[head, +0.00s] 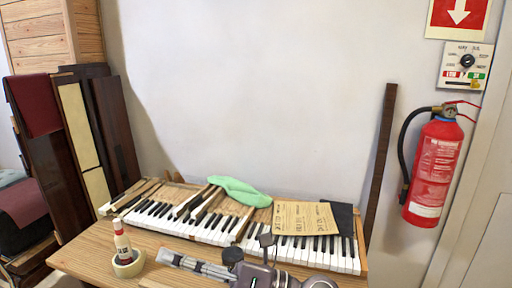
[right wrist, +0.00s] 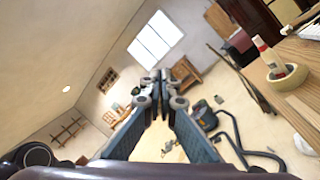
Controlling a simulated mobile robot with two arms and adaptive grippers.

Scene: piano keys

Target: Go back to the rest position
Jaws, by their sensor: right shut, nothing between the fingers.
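My right gripper (head: 178,259) is low in the head view, in front of the piano keyboard, with its fingers pointing left. In the right wrist view its fingers (right wrist: 158,88) meet at the tips. It is shut and holds nothing. The piano keyboard (head: 208,227) lies on the wooden table (head: 75,258), with some keys raised or out of line. My left gripper is not in view.
A glue bottle (head: 122,242) stands in a tape roll (head: 130,267) left of the right gripper. A green cloth (head: 238,191) and brown paper (head: 304,218) lie on the keyboard. A fire extinguisher (head: 434,172) hangs at right. Dark boards (head: 114,125) lean at left.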

